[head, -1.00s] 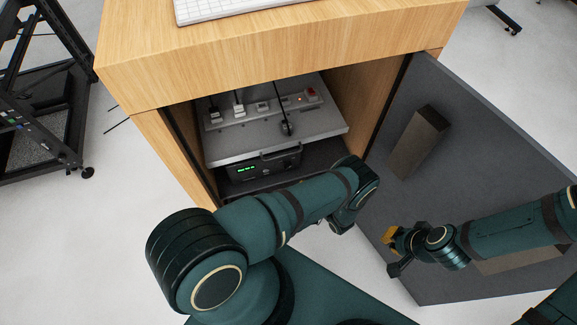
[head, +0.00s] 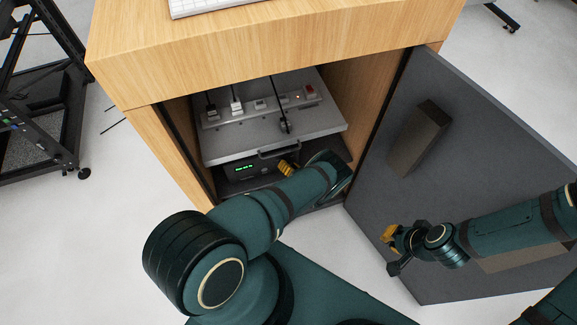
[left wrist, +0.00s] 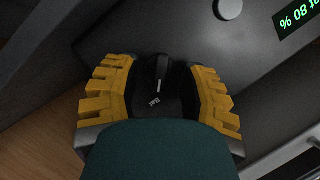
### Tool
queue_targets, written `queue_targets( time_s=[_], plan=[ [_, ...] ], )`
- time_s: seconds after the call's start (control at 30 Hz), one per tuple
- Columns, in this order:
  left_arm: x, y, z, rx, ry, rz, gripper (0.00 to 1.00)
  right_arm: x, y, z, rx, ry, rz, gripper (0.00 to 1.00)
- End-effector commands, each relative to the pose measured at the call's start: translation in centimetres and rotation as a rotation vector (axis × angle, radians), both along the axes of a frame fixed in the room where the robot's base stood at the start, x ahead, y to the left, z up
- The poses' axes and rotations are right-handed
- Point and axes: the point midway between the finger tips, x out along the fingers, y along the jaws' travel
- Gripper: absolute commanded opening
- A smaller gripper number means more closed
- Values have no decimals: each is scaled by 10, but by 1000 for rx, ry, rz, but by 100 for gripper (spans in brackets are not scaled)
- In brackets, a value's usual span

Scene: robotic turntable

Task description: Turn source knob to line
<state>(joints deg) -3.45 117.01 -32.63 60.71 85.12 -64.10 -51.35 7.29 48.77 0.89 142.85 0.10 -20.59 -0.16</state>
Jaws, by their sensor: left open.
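The source knob (left wrist: 161,78) is dark, with a white pointer mark, in the left wrist view. The pointer faces a small white label (left wrist: 153,101) that seems to read "Bat", shown upside down. My left gripper (left wrist: 160,98) is open, with one yellow fingertip on each side of the knob. I cannot tell whether they touch it. In the head view the left gripper (head: 288,169) is at the front of the black unit (head: 240,172) with a green display, and the knob is hidden there. My right gripper (head: 390,250) is empty, its fingers apart, in front of the door.
The black unit sits in a wooden cabinet (head: 270,50), under a grey shelf (head: 230,148) with a handle and a power strip (head: 260,107). The dark cabinet door (head: 470,130) stands open at right. A round button (left wrist: 229,9) and the display (left wrist: 298,20) lie near the knob.

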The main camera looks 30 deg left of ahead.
Motion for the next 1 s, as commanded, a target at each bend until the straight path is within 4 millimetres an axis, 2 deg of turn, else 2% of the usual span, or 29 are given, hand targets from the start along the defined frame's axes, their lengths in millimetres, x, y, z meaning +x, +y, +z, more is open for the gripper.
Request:
queue_targets(
  time_s=[0.1,0.13,0.23,0.27,0.67,1.0],
  plan=[
    [0,0,0,0,0,0,41,0,0,0,0,0,0,0],
    [0,0,0,0,0,0,37,0,0,0,0,0,0,0],
    [0,0,0,0,0,0,2,0,0,0,0,0,0,0],
    [0,0,0,0,0,0,0,0,0,0,0,0,0,0],
    [1,1,1,-20,-26,1,0,0,0,0,0,0,0,0],
    [0,2,2,-157,-186,0,0,0,0,0,0,0,0,0]
  ],
)
